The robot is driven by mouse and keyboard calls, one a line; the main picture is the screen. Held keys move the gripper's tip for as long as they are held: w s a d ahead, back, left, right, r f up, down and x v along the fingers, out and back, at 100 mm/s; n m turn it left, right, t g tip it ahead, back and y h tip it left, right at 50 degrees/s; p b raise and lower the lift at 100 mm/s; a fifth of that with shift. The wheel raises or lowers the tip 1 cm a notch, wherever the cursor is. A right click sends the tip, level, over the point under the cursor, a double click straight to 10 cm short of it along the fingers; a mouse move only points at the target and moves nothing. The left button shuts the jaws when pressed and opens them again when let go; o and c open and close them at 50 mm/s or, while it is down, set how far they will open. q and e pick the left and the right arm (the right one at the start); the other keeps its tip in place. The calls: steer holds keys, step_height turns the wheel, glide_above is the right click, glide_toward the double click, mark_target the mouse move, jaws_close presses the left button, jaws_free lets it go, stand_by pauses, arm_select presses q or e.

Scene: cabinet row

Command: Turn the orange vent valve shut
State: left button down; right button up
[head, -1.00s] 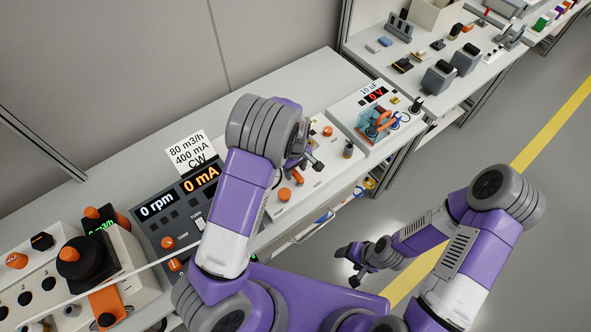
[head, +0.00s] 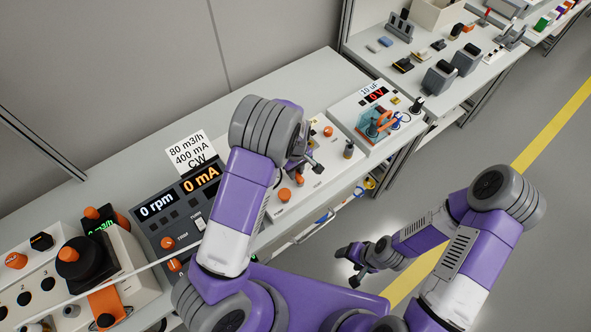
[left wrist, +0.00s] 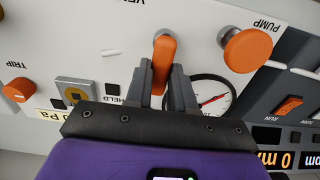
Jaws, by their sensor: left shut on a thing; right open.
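The orange vent valve lever (left wrist: 164,58) shows in the left wrist view on a white panel, under a partly cut-off, upside-down label. It points roughly along the picture's vertical, with its pale pivot at the upper end. My left gripper (left wrist: 165,80) is shut on the lever, one dark finger on each side. In the head view my left gripper (head: 308,163) is over the white panel (head: 313,190), and my own arm hides much of it. The lever cannot be made out clearly there. My right gripper (head: 354,263) is open and empty, out over the floor.
Beside the lever in the left wrist view are an orange PUMP knob (left wrist: 247,50), a round gauge (left wrist: 214,98) and an orange TRIP knob (left wrist: 18,90). In the head view a dark meter box (head: 180,220) stands left of my arm and a capacitor unit (head: 378,118) right.

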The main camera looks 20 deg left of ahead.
mark_target(307, 180)
arm_select(q)
steer(key=shift+m, duration=0.3)
steer(key=m, duration=0.3)
steer(key=shift+w+d+m, duration=0.35)
steer(key=shift+d+m, duration=0.05)
steer(key=m, duration=0.2)
steer(key=d+m, duration=0.1)
steer(key=m, duration=0.1)
steer(key=shift+w+m+b, duration=0.15)
steer(key=shift+m+b, duration=0.15)
steer(key=shift+b, duration=0.1)
steer(key=m, duration=0.2)
steer(key=d+m, duration=0.1)
steer(key=m, duration=0.1)
steer(key=shift+b, duration=0.3)
steer(key=m, duration=0.4)
steer(key=shift+s+d+m, duration=0.25)
steer(key=shift+d+m, duration=0.05)
steer(key=shift+d, duration=0.1)
steer(key=c, duration=1)
jaws_free()
steer(key=shift+o, duration=0.2)
